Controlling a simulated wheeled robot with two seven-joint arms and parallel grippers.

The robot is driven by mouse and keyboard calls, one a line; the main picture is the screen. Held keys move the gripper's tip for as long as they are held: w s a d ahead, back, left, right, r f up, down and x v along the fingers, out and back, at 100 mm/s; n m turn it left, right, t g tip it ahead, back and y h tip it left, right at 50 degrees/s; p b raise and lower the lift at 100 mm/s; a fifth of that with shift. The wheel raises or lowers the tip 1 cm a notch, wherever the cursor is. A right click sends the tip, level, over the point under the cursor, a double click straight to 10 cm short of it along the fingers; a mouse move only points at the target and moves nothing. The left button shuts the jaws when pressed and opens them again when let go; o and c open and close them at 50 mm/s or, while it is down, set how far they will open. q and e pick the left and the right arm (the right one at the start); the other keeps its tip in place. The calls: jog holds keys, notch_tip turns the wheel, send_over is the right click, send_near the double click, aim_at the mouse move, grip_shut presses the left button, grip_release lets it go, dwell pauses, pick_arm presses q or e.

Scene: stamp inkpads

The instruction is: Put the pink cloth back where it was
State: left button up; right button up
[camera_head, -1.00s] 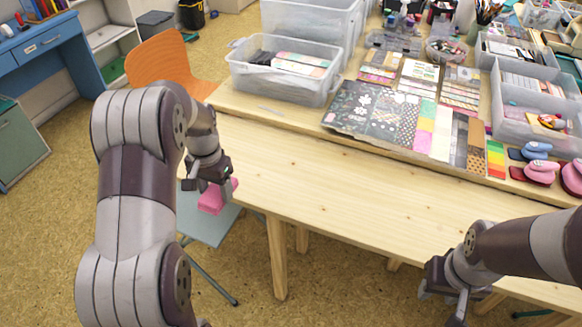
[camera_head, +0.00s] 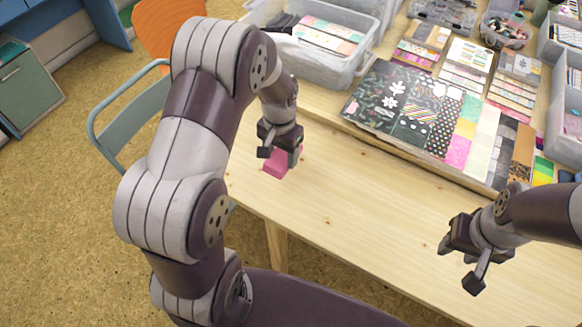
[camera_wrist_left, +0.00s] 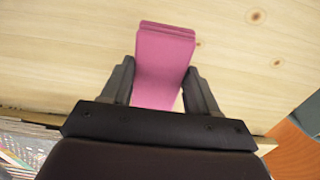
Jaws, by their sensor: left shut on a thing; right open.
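The pink cloth (camera_head: 276,164) is folded and held in my left gripper (camera_head: 280,150) over the left part of the wooden table in the head view. In the left wrist view the cloth (camera_wrist_left: 163,62) sticks out between the two dark fingers of my left gripper (camera_wrist_left: 159,85), with bare wood behind it. I cannot tell whether the cloth touches the table. My right gripper (camera_head: 462,262) is open and empty over the front right of the table. Its fingers are spread.
The wooden table (camera_head: 330,205) is bare between the grippers. Behind it are patterned paper sheets (camera_head: 395,115) and a clear bin (camera_head: 318,48) on a raised shelf. A teal chair (camera_head: 130,118) stands left of the table, and an orange chair (camera_head: 165,25) behind.

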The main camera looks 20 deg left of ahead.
aim_at(290, 179)
pick_arm(q)
jog(key=shift+d+f, duration=0.85)
jog(key=shift+d, duration=0.3)
jog(key=shift+f, duration=2)
jog(key=shift+s+f, duration=0.1)
jog(key=shift+s, duration=0.05)
jog(key=o, duration=1)
notch_tip(290, 179, up, 12)
jog(key=shift+r+p, duration=0.1)
jog(key=shift+p, duration=0.3)
jog(key=shift+n+t, duration=0.7)
jog(key=s, duration=0.4)
jog(key=s+d+r, duration=0.1)
jog(key=s, duration=0.3)
jog(key=s+d+r, duration=0.1)
jog(key=s, duration=0.3)
jog(key=shift+s+d+r, duration=0.1)
jog(key=shift+s+r, duration=0.05)
jog(key=shift+r, duration=0.1)
